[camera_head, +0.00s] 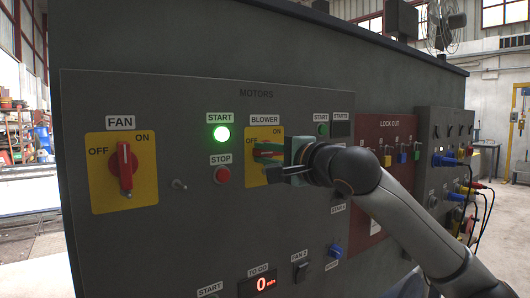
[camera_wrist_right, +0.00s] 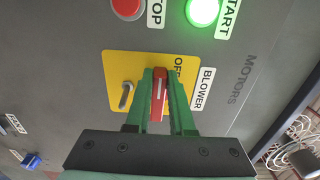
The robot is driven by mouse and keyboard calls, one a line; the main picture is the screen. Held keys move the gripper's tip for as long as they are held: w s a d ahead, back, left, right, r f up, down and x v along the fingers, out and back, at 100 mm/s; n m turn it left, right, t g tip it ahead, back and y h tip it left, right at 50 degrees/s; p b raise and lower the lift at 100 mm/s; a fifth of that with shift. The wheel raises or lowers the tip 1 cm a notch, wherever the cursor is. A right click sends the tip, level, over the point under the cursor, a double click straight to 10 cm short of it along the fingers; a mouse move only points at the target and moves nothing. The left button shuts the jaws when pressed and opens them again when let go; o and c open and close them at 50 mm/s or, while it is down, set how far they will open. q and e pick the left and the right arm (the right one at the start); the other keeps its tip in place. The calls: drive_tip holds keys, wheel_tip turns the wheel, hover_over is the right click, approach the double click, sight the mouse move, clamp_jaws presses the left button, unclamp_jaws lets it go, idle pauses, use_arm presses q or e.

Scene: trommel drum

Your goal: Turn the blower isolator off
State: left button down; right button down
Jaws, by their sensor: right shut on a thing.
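The blower isolator is a red handle (camera_wrist_right: 159,95) on a yellow plate (camera_wrist_right: 121,66) under the BLOWER label. In the head view its yellow plate (camera_head: 253,172) is partly hidden by my right gripper (camera_head: 268,152). In the right wrist view my right gripper (camera_wrist_right: 160,88) has its green fingers on both sides of the red handle, shut on it. The handle lies across the panel, roughly level, with its far end beside the OFF mark (camera_wrist_right: 178,66). The ON mark (camera_head: 277,131) is at the plate's upper right. My left gripper is not in view.
The FAN isolator (camera_head: 125,170) at left has its red handle upright. A lit green START button (camera_head: 221,133) and a red STOP button (camera_head: 222,175) sit left of the blower plate. A red LOCK OUT board (camera_head: 366,135) and a socket panel with cables (camera_head: 447,125) are at right.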

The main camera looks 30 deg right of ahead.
idle(0.3)
drive_tip(key=shift+f, duration=0.1)
drive_tip(key=c, duration=1.1)
unclamp_jaws()
drive_tip(key=o, duration=0.3)
drive_tip(key=s, duration=0.4)
drive_tip(key=s+b, duration=0.1)
drive_tip(key=s, duration=0.3)
drive_tip(key=s+d+b, duration=0.1)
drive_tip(key=s, duration=0.3)
drive_tip(key=shift+s, duration=0.25)
